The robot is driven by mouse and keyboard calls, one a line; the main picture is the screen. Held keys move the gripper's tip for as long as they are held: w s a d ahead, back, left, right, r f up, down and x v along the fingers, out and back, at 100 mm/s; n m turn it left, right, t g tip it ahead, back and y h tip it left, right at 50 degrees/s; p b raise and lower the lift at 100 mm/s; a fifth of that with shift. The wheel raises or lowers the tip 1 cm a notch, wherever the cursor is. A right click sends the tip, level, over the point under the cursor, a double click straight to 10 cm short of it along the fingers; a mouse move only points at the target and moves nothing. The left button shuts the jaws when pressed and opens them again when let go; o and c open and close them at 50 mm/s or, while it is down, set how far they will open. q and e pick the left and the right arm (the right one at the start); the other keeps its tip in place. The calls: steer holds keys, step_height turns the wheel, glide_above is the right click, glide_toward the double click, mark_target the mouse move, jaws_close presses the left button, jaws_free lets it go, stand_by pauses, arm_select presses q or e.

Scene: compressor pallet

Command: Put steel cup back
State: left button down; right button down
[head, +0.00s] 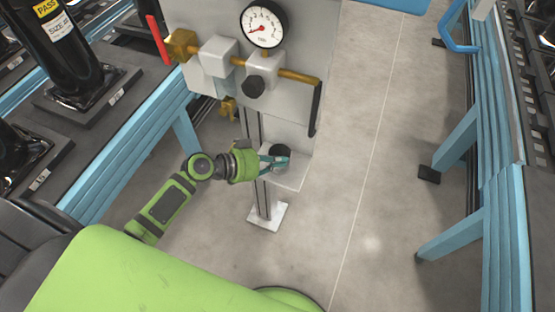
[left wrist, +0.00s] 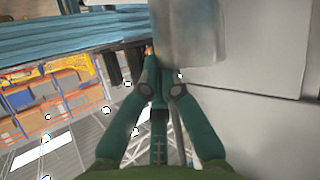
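The steel cup (head: 281,151) is at the small grey shelf low on the panel stand in the head view. Its dark open top faces up. In the left wrist view the cup (left wrist: 190,30) is a smooth grey metal cylinder at the top, right of centre. My left gripper (head: 274,162) is at the cup's near left side. In the left wrist view its teal fingers (left wrist: 162,84) come close together at the cup's lower left edge and look shut on it. The fingertips are partly hidden. I cannot tell whether the cup's base touches the shelf. My right gripper is out of view.
The shelf (head: 293,178) is on the grey panel stand, with a pressure gauge (head: 263,26), brass pipework (head: 299,76) and a black hanging handle (head: 315,110) above. Blue rails (head: 121,152) run along the left, and a blue frame (head: 455,145) stands right.

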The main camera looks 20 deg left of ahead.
arm_select(q)
steer(key=c, duration=1.4)
jaws_free()
steer(key=shift+f, duration=0.1)
steer(key=shift+c, duration=0.2)
steer(key=b+v, duration=0.3)
steer(key=v, duration=0.8)
steer(key=s+a+f+n+g+y, duration=0.1)
steer(key=s+a+f+n+y, duration=0.15)
steer(key=f, duration=0.75)
steer(key=s+a+f+n+g+y, duration=0.1)
steer(key=s+a+f+n+y, duration=0.2)
steer(key=f, duration=0.7)
steer(key=s+a+f+n+g+y, duration=0.15)
steer(key=s+a+f, duration=0.25)
steer(key=f, duration=0.5)
steer(key=s+d+f+m+g, duration=0.1)
steer(key=s+d+f, duration=0.2)
steer(key=s+f, duration=0.2)
steer(key=s+d+f+m+g+y, duration=0.1)
steer(key=s+f, duration=0.4)
steer(key=s, duration=0.5)
steer(key=s+d+f+m+g+y, duration=0.1)
steer(key=s+d+f+g, duration=0.1)
steer(key=s+d+f, duration=0.3)
steer(key=s+d, duration=0.1)
steer(key=s, duration=0.1)
steer(key=shift+s+f, duration=0.25)
steer(key=shift+f, duration=0.05)
